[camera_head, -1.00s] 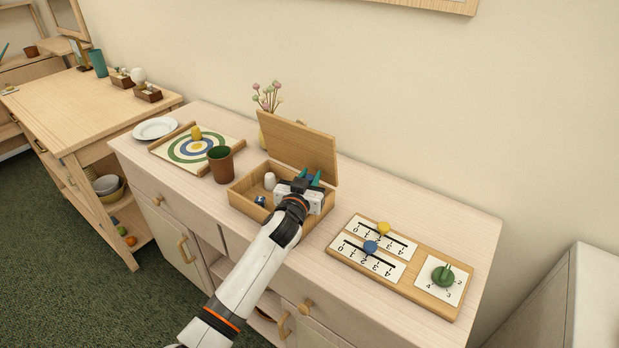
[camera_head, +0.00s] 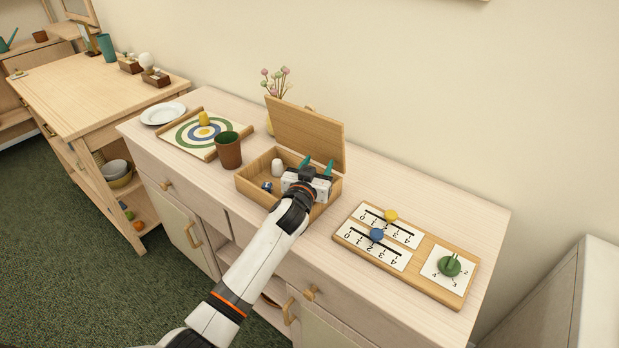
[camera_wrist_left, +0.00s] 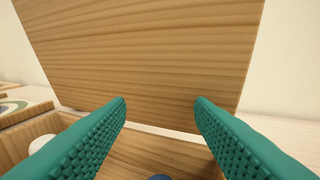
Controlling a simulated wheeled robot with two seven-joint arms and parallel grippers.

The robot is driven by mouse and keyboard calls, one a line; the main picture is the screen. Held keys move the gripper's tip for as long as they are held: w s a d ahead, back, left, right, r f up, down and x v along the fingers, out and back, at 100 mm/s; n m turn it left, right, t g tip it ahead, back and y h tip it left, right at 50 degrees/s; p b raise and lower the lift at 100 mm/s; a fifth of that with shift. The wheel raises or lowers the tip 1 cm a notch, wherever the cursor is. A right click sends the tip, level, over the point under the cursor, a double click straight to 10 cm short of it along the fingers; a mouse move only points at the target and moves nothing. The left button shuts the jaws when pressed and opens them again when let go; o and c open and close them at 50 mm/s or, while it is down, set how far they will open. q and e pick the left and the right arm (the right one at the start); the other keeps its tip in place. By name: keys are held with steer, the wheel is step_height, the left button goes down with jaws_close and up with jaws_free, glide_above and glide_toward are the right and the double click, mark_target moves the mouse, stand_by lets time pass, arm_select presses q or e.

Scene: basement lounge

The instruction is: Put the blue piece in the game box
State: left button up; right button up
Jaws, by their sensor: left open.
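The game box (camera_head: 251,191) is an open wooden box with its lid (camera_head: 306,132) raised at the back. My left gripper (camera_head: 317,165) is over the right part of the box, its teal fingers apart in front of the lid. In the left wrist view the open gripper (camera_wrist_left: 160,108) has nothing between its fingertips. A rounded blue piece (camera_wrist_left: 160,177) shows at that view's bottom edge, low in the box, mostly cut off. A small dark blue and white piece (camera_head: 267,186) lies in the box's left part, near a white piece (camera_head: 277,167). My right gripper is not in view.
A brown cup (camera_head: 228,153) stands just left of the box, beside a target board (camera_head: 181,145) and a white plate (camera_head: 163,113). A slider board (camera_head: 421,277) with blue (camera_head: 376,235), yellow and green knobs lies to the right. Flowers stand behind the box.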

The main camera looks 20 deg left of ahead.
arm_select(q)
steer(key=shift+s+r, duration=0.3)
steer(key=shift+s, duration=0.05)
steer(key=s, duration=1.1)
steer(key=shift+s+a+r, duration=0.15)
steer(key=shift+s+r, duration=0.05)
steer(key=shift+r, duration=0.15)
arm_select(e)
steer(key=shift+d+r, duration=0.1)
